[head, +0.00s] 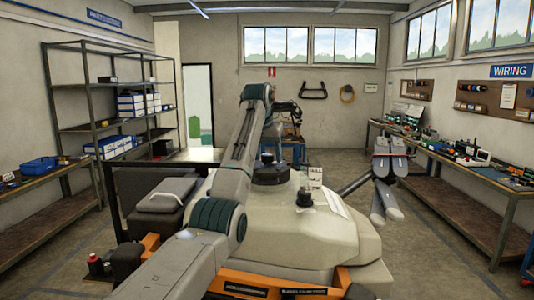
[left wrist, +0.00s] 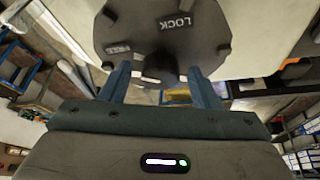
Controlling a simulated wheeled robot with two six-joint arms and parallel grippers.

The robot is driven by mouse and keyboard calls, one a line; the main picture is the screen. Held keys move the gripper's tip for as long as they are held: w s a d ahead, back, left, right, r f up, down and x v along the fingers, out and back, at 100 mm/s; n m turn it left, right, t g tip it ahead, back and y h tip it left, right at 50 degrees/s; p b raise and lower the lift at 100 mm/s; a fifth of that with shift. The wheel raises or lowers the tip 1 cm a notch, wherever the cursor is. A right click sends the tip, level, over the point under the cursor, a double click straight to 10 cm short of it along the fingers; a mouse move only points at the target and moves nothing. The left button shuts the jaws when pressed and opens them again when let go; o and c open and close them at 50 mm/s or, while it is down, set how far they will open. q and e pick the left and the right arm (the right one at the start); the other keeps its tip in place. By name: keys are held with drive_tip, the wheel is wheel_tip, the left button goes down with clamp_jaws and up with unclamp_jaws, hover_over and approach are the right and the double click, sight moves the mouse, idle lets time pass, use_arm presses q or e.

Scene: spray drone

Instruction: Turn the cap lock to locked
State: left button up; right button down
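The cap lock (left wrist: 190,35) is a dark round lobed cap in the left wrist view, with "FREE" and "LOCK" printed on it, upside down in this picture. A raised black knob (left wrist: 156,66) with a pale mark stands on it, nearest my gripper. My left gripper (left wrist: 160,85) is open, with its blue fingers on either side of the knob and a gap on both sides. In the head view my left gripper (head: 281,148) is beyond the pale tank, beside a dark cap (head: 268,170). My right gripper is not in view.
The pale tank body (head: 290,235) of the drone fills the middle, with a small black knob (head: 304,198) and a placard (head: 315,177) on top. Folded grey rotor parts (head: 387,165) stick out right. Shelves (head: 95,128) stand left, a workbench (head: 460,168) right.

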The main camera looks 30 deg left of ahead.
use_arm(q)
drive_tip(key=c, duration=0.9)
drive_tip(key=shift+m, duration=0.3)
drive_tip(key=m+h, duration=0.2)
drive_tip(key=m, duration=0.2)
drive_tip(key=shift+a, duration=0.15)
drive_tip(key=m+h, duration=0.1)
drive_tip(key=m, duration=0.2)
drive_tip(key=m+h, duration=0.1)
drive_tip(key=m, duration=0.1)
drive_tip(key=shift+a+m+g, duration=0.1)
drive_tip(key=shift+m+g, duration=0.3)
drive_tip(key=o, duration=1)
